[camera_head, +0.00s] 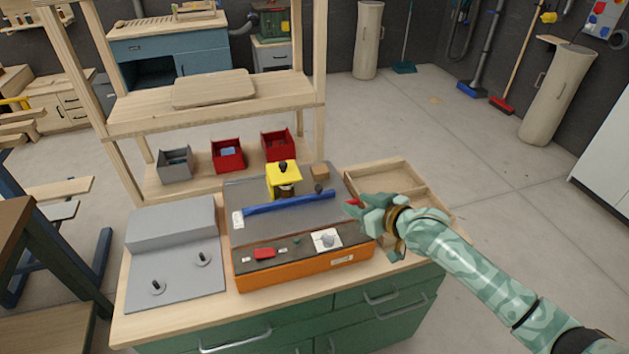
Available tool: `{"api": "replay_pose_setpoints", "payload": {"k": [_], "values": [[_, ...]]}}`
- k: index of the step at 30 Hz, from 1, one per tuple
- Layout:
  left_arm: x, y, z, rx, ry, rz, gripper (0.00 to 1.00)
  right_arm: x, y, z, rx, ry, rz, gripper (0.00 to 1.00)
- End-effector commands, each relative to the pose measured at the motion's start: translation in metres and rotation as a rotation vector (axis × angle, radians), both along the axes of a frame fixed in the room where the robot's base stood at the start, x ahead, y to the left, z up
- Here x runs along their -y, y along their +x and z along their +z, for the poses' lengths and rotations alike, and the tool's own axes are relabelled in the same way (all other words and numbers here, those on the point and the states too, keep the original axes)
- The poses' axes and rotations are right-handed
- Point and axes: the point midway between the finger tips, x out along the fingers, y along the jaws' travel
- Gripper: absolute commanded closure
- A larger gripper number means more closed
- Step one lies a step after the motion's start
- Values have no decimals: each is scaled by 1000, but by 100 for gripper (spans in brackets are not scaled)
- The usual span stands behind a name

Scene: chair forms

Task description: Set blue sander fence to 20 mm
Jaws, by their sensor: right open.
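The sander (256,257) has an orange base and a grey top and stands on the wooden bench. The blue fence (290,203) lies across its grey top, slightly slanted. A yellow part with a black knob (283,177) stands behind the fence. A white label (238,219) is near the fence's left end. A red switch (264,254) and a dial on a white plate (326,239) are on the front panel. My right gripper (357,208) is open, just right of the fence's right end and apart from it. My left gripper is not in view.
A grey jig with two knobs (150,262) stands left of the sander. An empty wooden tray (385,178) lies behind my right gripper. Small grey and red bins (229,155) stand behind, under a wooden shelf (130,119) on posts.

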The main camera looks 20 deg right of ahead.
Motion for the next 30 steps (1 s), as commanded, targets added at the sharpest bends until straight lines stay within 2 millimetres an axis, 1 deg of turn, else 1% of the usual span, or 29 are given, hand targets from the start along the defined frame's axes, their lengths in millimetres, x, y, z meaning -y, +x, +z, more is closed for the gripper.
{"api": "replay_pose_setpoints", "payload": {"k": [1,4,7,12,18,21,24,30], "values": [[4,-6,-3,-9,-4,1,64,-2,4,-3,0,4,-2,57],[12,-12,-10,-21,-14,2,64,-7,18,-11,-1,4,-3,57],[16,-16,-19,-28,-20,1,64,-14,39,-21,0,3,-3,57],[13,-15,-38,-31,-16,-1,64,-28,78,-40,0,3,-3,57],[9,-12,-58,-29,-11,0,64,-42,116,-57,0,1,-3,57],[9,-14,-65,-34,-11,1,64,-46,128,-62,-1,1,-3,57],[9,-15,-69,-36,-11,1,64,-49,135,-63,-1,1,-3,57],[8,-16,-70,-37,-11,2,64,-50,139,-62,0,-1,-2,57]]}}
